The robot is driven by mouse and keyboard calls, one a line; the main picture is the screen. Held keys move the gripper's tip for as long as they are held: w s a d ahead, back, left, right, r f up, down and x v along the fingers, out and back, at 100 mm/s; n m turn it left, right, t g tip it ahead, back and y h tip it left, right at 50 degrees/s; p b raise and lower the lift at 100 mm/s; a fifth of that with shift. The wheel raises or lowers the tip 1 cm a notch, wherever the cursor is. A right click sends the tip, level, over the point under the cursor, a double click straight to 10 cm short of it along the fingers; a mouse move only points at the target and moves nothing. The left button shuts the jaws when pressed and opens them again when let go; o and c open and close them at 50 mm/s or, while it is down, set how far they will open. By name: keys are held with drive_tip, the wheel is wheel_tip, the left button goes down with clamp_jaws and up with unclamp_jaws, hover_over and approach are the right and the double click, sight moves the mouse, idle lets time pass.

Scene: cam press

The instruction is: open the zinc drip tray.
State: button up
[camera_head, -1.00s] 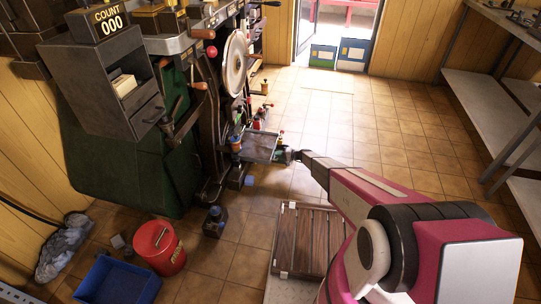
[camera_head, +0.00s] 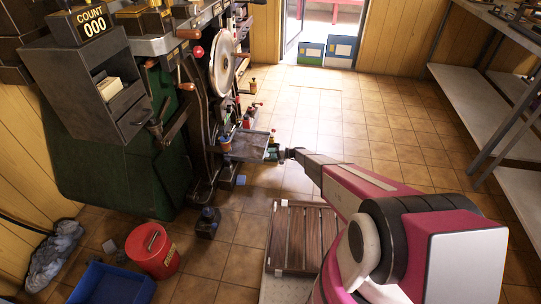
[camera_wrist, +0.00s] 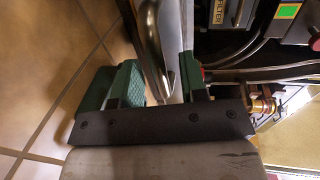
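The zinc drip tray (camera_head: 249,147) is a flat grey tray low at the front of the green press, jutting toward the open floor. My gripper (camera_head: 279,154) is at the tray's outer end in the head view. In the wrist view my gripper (camera_wrist: 164,88) has its green fingers on either side of a shiny curved metal bar (camera_wrist: 154,42), which appears to be the tray's handle. A flat grey edge runs beside the bar. The contact between fingers and bar is partly hidden, so I cannot tell whether they are clamped on it.
The green press (camera_head: 115,165) stands left of the tray. A dark slatted wooden pallet (camera_head: 296,238) lies in front, with a red bucket (camera_head: 153,250) and a blue bin (camera_head: 112,284) at lower left. Shelving (camera_head: 490,115) lines the right.

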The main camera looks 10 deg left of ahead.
drive_tip(key=w+v, duration=0.1)
drive_tip(key=v, duration=0.8)
drive_tip(key=shift+s+d, duration=0.4)
drive_tip(key=shift+s, duration=0.1)
drive_tip(key=shift+r, duration=0.15)
drive_tip(key=s+d+r+h, duration=0.5)
drive_tip(key=s+d+r, duration=0.2)
drive_tip(key=s+r, duration=0.6)
drive_tip(key=s+d+r+g+h, duration=0.1)
drive_tip(key=s+d+r+h, duration=0.4)
drive_tip(key=s+r, duration=0.8)
drive_tip(key=s+d+r+h, duration=0.5)
drive_tip(key=s+d+r, duration=0.4)
drive_tip(key=s+r, duration=0.5)
drive_tip(key=shift+d+r+n+h, duration=0.3)
drive_tip(key=shift+r+n, duration=0.1)
drive_tip(key=shift+r, duration=0.15)
